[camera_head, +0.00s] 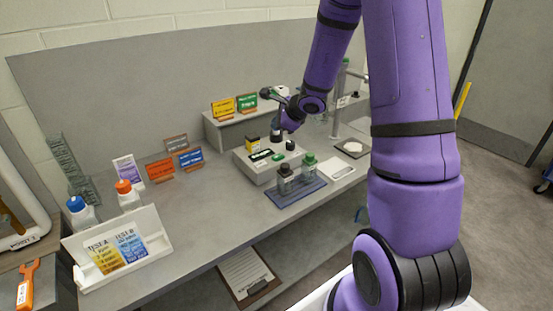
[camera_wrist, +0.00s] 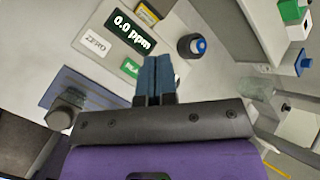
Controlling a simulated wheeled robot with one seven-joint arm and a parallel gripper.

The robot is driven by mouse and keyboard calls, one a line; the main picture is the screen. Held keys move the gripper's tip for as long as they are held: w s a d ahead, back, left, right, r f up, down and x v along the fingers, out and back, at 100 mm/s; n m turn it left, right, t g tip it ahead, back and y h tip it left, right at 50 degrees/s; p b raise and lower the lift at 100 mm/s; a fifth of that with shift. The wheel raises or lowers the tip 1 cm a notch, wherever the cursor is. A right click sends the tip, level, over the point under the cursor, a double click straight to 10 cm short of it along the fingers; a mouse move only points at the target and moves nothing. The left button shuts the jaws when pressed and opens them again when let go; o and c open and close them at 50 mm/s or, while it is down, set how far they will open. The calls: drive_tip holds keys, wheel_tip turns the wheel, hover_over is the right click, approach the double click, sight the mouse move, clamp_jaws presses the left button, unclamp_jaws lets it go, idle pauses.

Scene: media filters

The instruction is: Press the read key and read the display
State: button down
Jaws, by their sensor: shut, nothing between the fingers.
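The meter (camera_head: 251,168) is a pale box on the bench in the head view. Its dark display (camera_wrist: 132,32) reads "0.0 ppm" in the wrist view. The white ZERO key (camera_wrist: 95,42) lies beside the display. The green read key (camera_wrist: 130,68) is partly hidden by my fingers, and only part of its lettering shows. My gripper (camera_wrist: 156,62) is shut and empty, with its blue fingertips over the meter's face beside the green key. I cannot tell whether they touch it. In the head view my gripper (camera_head: 277,138) is above the meter.
A blue tray (camera_head: 297,194) with two capped vials sits in front of the meter. Bare bench (camera_head: 205,215) lies to the left.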

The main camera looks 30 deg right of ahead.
sight(278, 157)
drive_tip(key=shift+f, duration=4.4)
drive_tip(key=shift+f, duration=0.15)
drive_tip(key=shift+f, duration=0.25)
drive_tip(key=shift+f, duration=0.45)
drive_tip(key=shift+r, duration=0.9)
drive_tip(key=shift+r, duration=0.1)
drive_tip(key=shift+r, duration=2.4)
